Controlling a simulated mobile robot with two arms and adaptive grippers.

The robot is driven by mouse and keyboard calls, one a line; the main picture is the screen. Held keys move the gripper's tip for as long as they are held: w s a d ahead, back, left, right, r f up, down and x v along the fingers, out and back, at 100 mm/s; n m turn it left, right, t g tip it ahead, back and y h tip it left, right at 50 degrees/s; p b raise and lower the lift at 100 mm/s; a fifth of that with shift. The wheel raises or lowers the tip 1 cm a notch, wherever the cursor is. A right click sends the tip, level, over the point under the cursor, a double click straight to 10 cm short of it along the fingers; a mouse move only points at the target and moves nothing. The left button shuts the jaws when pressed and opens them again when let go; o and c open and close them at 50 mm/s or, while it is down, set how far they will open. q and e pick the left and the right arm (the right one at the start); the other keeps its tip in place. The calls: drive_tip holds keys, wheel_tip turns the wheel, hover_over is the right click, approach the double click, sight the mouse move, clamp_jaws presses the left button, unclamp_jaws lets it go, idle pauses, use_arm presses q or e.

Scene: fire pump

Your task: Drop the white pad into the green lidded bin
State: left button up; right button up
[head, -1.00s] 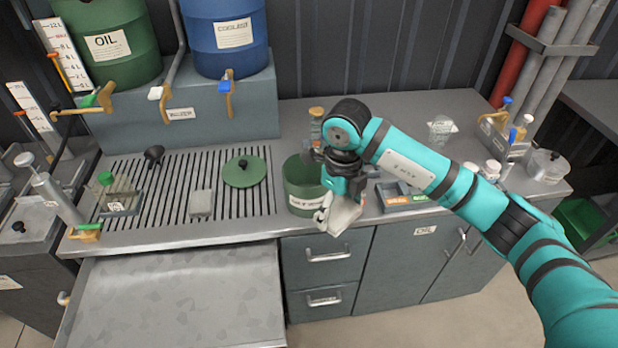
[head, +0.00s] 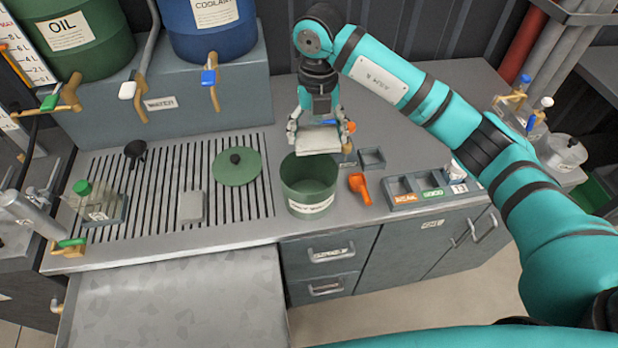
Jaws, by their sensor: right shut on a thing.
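The green bin (head: 309,190) stands open on the counter, right of the slotted drain grate. Its round green lid (head: 237,167) with a black knob lies off it on the grate, to the left. My right gripper (head: 318,130) points down and is shut on the white pad (head: 317,141). The pad is held above the back part of the bin's opening, apart from the bin as far as I can see. The inside of the bin is partly visible and looks empty. My left gripper is not in view.
A grey block (head: 191,208) lies on the grate. An orange scoop-like item (head: 359,187) and a sectioned tray (head: 432,191) stand right of the bin. Oil (head: 80,40) and coolant (head: 212,30) drums with taps stand behind left. A metal surface (head: 180,300) juts out in front.

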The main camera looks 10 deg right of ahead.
drive_tip(key=f, duration=0.1)
drive_tip(key=s+f+b, duration=0.1)
drive_tip(key=f, duration=0.1)
drive_tip(key=shift+b, duration=0.3)
drive_tip(key=shift+w+f+b, duration=0.2)
drive_tip(key=shift+f, duration=0.3)
drive_tip(key=shift+w+f+b, duration=0.2)
drive_tip(key=shift+f, duration=0.4)
drive_tip(key=shift+s, duration=0.1)
drive_tip(key=o, duration=0.7)
drive_tip(key=shift+o, duration=1.2)
drive_tip(key=shift+r, duration=0.25)
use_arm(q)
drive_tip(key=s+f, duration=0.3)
use_arm(e)
wheel_tip(320, 180, up, 12)
drive_tip(key=shift+f, duration=0.2)
